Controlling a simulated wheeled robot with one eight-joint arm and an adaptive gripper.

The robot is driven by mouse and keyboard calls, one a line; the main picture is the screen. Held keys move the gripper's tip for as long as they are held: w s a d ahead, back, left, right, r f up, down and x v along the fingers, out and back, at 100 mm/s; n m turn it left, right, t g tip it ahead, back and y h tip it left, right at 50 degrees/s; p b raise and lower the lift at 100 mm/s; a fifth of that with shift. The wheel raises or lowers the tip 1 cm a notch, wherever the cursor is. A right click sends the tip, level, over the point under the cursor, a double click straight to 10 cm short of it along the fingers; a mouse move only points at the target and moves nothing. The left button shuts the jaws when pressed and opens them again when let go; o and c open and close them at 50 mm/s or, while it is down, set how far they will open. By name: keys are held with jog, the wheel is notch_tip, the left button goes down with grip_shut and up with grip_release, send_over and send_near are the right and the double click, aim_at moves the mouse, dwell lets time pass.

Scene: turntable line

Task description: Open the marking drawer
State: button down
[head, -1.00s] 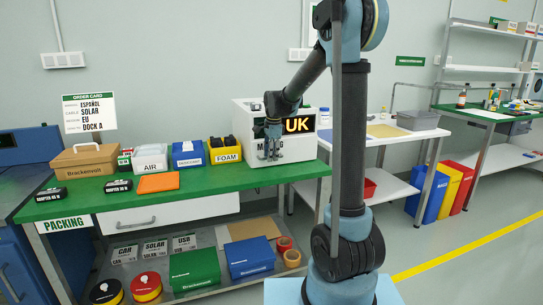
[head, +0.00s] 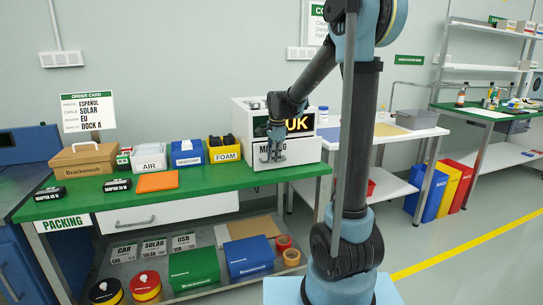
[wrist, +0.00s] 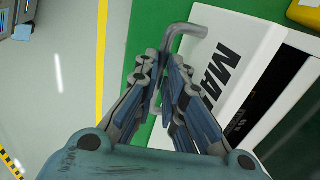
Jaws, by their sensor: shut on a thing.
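The marking drawer (head: 300,155) is the white lower front of the white machine on the green bench, with black lettering partly hidden by my gripper. It juts slightly forward of the housing, so it stands partly open. The drawer front also shows in the wrist view (wrist: 247,32), with part of its label readable. Its grey bar handle (wrist: 188,29) runs between my fingers. My gripper (wrist: 165,68) is shut on the handle; the fingers hide its middle. In the head view my gripper (head: 273,155) points down in front of the drawer.
A "UK" display (head: 297,124) sits above the drawer. A yellow FOAM bin (head: 224,150) stands left of the machine. A side table (head: 385,133) stands to the right. Green bench surface (head: 225,178) is clear in front, and floor is open beyond the edge.

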jog(key=s+d, duration=0.2)
jog(key=s, duration=0.5)
jog(key=s+d, duration=0.3)
jog(key=s, duration=0.5)
jog(key=shift+s, duration=0.2)
jog(key=c, duration=1.7)
grip_release()
jog(key=shift+r, duration=0.1)
jog(key=shift+s+d+r, duration=0.15)
jog(key=shift+s+r, duration=0.2)
jog(key=shift+r, duration=1.6)
jog(key=shift+s+d+r, duration=0.1)
jog(key=shift+s+r, duration=0.2)
jog(key=shift+r, duration=1.6)
jog(key=shift+s+d+r, duration=0.15)
jog(key=shift+s+r, duration=0.2)
jog(key=shift+r, duration=1.6)
